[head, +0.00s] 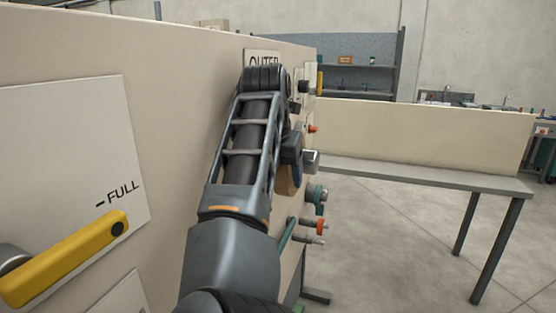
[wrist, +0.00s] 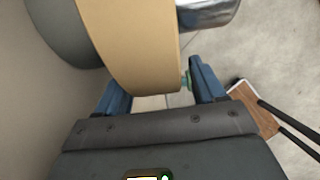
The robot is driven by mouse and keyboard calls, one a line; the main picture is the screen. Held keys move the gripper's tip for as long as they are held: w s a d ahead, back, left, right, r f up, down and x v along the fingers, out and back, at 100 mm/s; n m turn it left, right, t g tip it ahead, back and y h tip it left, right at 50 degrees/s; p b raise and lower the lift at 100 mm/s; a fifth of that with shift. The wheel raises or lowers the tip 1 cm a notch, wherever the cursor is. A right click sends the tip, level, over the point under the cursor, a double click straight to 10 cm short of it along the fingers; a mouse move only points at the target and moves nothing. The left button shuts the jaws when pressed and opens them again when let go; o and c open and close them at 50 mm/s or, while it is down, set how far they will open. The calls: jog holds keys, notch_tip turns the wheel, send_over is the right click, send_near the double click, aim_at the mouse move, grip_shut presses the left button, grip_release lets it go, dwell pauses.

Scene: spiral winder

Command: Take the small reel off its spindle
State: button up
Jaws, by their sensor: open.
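The small reel is a tan roll (wrist: 135,45) in the wrist view, with a grey disc (wrist: 58,30) on its panel side and a chrome spindle end (wrist: 208,12) out to the right. My gripper (wrist: 158,85) is open, its two blue fingers apart on either side of the reel's near edge. Whether the fingers touch it cannot be told. In the head view my arm hides most of the reel; a tan strip (head: 289,184) and the chrome end (head: 311,158) show beside the panel.
The tall beige panel (head: 180,80) runs close along the left, with a yellow handle (head: 70,258). Teal (head: 316,195) and orange (head: 321,226) knobs stick out below the reel. A grey bench (head: 430,175) stands at the right; open floor lies between.

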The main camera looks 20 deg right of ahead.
jog(key=shift+w+f, duration=0.1)
jog(key=shift+f, duration=0.2)
jog(key=shift+c, duration=0.3)
grip_shut()
dwell(0.8)
jog(key=shift+d, duration=0.1)
